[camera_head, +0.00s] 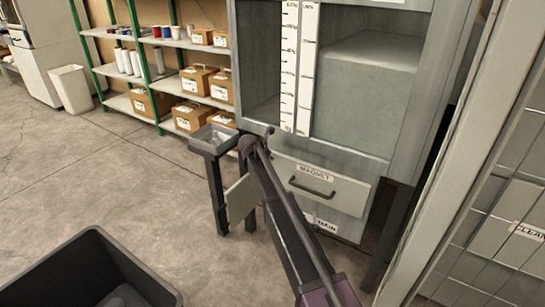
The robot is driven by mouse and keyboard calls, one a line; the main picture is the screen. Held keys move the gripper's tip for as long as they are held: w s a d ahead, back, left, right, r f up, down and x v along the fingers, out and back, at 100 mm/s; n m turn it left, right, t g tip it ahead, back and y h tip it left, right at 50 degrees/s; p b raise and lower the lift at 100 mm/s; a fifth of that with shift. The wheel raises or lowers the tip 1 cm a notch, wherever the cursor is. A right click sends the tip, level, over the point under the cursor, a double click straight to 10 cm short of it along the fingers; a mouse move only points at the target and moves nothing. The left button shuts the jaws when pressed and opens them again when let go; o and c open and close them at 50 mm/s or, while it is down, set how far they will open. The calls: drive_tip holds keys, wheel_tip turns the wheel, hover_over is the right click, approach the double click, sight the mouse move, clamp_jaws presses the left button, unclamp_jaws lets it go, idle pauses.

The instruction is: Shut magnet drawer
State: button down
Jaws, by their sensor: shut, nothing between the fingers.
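The magnet drawer (345,191) is low in the grey cabinet, with a "MAGNET" label and a dark bar handle (312,187) on its pale front. Its front seems to stand a little proud of the cabinet, but I cannot tell how far. My arm rises from the bottom right to a joint just left of the drawer and covers the drawer's left edge. I cannot make out my gripper's fingers; the arm hides that area.
The grey cabinet (362,110) has an open bay above the drawer and a scale strip. A small metal tray (213,138) on a dark stand is left of the arm. A black bin (60,270) is at bottom left.

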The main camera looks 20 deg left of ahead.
drive_tip(key=p+v, duration=0.7)
drive_tip(key=v, duration=0.4)
drive_tip(key=shift+s+f, duration=0.35)
drive_tip(key=shift+s+a, duration=0.1)
